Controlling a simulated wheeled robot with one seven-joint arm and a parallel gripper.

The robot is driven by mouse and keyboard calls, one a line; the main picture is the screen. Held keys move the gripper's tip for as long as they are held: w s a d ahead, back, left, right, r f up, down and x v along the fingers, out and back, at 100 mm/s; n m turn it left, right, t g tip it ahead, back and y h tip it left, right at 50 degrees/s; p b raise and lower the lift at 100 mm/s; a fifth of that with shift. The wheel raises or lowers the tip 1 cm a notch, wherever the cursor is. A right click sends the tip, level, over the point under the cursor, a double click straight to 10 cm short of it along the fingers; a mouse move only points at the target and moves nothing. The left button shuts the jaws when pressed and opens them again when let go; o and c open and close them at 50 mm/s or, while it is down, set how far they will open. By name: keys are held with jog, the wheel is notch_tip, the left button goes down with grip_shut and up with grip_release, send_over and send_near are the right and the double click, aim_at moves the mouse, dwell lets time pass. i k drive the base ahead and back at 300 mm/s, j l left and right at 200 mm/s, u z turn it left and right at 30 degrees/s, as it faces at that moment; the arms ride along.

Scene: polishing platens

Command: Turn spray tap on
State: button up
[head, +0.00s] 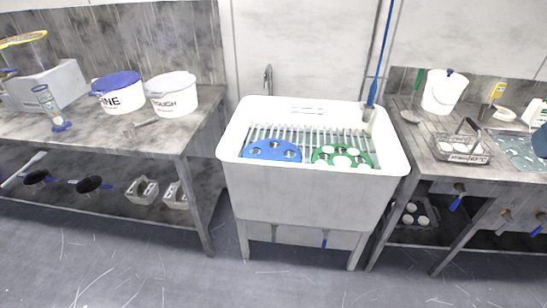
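A white sink (300,195) stands in the middle of the head view. A grey faucet (268,79) rises behind its back left rim. A blue wand or hose (380,55) runs up the wall at the sink's back right, and its lower end is by the rim. I cannot tell which of these is the spray tap's handle, or whether any is on. No water is visible. My gripper is not in view.
A blue holed plate (271,151) and a green one (343,156) lie on the sink's rack. A left bench (110,137) holds tubs. A right bench (487,180) holds a wire basket (463,149) and a white bucket (443,93). Blue-handled valves (455,203) hang below it. The foreground floor is clear.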

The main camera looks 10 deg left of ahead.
aim_at(457, 201)
jog(key=i+z, duration=0.2)
jog(key=z, duration=0.15)
jog(key=i+j+z, duration=0.1)
jog(key=z, duration=0.2)
jog(key=i+j+z, duration=0.15)
jog(key=i+z, duration=0.2)
jog(key=i+j+z, duration=0.2)
jog(key=j, duration=0.2)
